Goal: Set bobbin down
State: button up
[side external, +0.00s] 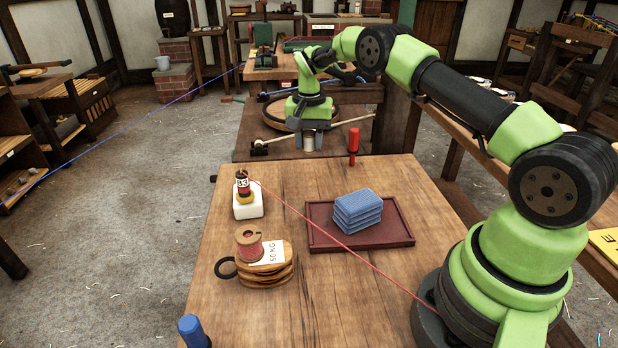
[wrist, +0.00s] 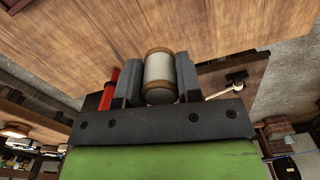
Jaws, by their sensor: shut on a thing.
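A bobbin wound with pale cream thread, with wooden end flanges, is clamped between the two grey fingers of my gripper (wrist: 159,78). The bobbin (wrist: 159,68) shows clearly in the wrist view. In the side external view my gripper (side external: 308,141) points down near the far edge of the wooden table (side external: 330,290), with the bobbin (side external: 308,144) mostly hidden between the fingers. I cannot tell whether the bobbin touches any surface. A second bobbin with reddish thread (side external: 249,246) stands on a stack of round wooden pieces labelled 50 KG (side external: 270,270).
A dark red tray (side external: 385,240) holds folded blue cloth-like pieces (side external: 357,211). A red-handled tool (side external: 353,142) stands at the far edge. A red line crosses the table. The table's near middle is clear.

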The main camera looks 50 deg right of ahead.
aim_at(309, 181)
notch_tip(309, 181, down, 8)
jog(key=shift+f, duration=0.2)
dwell(0.3)
jog(key=o, duration=0.9)
jog(key=shift+f, duration=0.1)
